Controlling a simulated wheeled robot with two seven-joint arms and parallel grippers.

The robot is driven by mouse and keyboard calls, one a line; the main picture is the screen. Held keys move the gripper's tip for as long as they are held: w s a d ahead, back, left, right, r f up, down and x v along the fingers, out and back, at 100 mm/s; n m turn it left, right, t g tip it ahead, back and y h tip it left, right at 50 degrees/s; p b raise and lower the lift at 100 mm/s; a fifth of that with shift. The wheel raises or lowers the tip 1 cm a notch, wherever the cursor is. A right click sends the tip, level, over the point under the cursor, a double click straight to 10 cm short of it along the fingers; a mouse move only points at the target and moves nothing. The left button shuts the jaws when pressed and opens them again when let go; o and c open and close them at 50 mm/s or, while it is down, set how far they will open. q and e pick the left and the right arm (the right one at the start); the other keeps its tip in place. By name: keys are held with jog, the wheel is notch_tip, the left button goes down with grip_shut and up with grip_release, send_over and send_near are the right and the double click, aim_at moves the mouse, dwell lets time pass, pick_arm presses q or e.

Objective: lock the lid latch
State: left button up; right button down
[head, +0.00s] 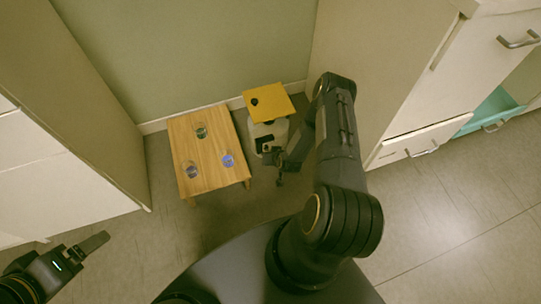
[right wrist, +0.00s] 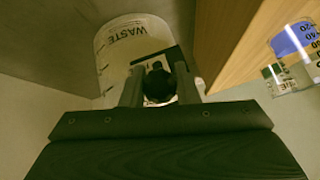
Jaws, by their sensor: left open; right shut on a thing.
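The white bin (head: 281,128) stands on the floor against the back wall, and its "WASTE" print faces the camera in the right wrist view (right wrist: 112,47). Its yellow lid (head: 272,108), with a dark round spot, shows at its top in the head view; I cannot tell if it is fully down. A black latch (right wrist: 158,84) with a round knob is on the bin's front. My right gripper (head: 272,157) is at the bin's front, its fingers (right wrist: 158,92) shut on the latch knob. My left gripper (head: 82,250) is open and empty, low at the left, far from the bin.
A low wooden table (head: 208,163) stands just left of the bin, with three small glass vessels on it. The floor in front of the table is clear.

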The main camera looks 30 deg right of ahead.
jog(key=shift+s, duration=0.1)
jog(key=c, duration=1.1)
grip_release()
jog(key=p+v, duration=0.3)
jog(key=v, duration=0.4)
jog(key=shift+s+r, duration=0.15)
jog(key=shift+r, duration=0.1)
